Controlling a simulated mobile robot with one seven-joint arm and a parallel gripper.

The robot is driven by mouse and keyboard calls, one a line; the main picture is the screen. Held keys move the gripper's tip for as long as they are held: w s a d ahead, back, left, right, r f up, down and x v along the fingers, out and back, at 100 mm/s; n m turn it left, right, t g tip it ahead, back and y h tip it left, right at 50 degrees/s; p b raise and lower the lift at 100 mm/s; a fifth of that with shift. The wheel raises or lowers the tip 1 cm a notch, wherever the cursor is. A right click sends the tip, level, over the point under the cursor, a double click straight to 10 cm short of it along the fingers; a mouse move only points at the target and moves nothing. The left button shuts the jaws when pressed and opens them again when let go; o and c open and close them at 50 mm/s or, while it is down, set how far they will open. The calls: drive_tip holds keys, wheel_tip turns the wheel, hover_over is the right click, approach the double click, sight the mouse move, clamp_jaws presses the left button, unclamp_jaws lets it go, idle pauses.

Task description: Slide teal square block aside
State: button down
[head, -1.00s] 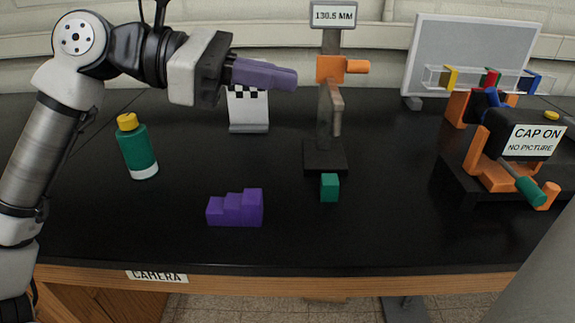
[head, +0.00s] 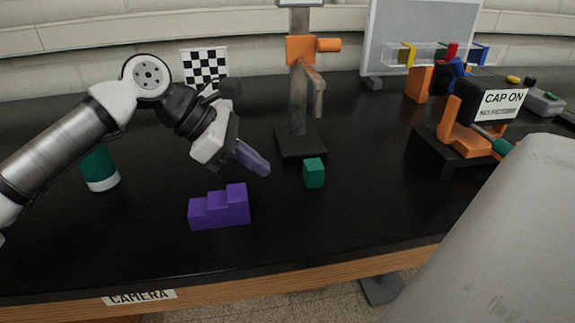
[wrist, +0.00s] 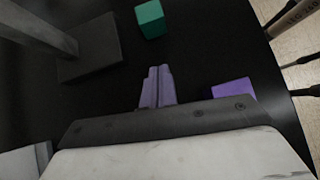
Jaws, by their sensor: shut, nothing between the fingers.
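The teal square block (head: 314,173) sits on the black table, just in front of the dark base of the orange-and-grey stand. It also shows in the wrist view (wrist: 150,19), beyond my fingertips and apart from them. My gripper (head: 266,172) is shut and empty, with its purple fingers pointing down and right. It is to the left of the teal block, above the table. In the wrist view the fingers (wrist: 157,72) lie together, pointing toward the block.
A purple stepped block (head: 219,209) lies on the table below and left of my gripper. The stand's base (head: 302,146) is close behind the teal block. The table between is clear.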

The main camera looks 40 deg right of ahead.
sight(306, 165)
drive_tip(key=s+d, duration=0.1)
drive_tip(key=s+d+f, duration=0.1)
drive_tip(key=d, duration=0.1)
drive_tip(key=shift+s+d+f+p, duration=0.1)
drive_tip(key=shift+s+f+p, duration=0.1)
drive_tip(key=shift+s+p, duration=0.1)
drive_tip(key=shift+s+d, duration=0.35)
drive_tip(key=shift+d, duration=0.25)
drive_tip(key=s+d, duration=0.1)
drive_tip(key=s+d+b, duration=0.1)
drive_tip(key=d, duration=0.1)
drive_tip(key=shift+s+f, duration=0.1)
drive_tip(key=shift+a, duration=0.1)
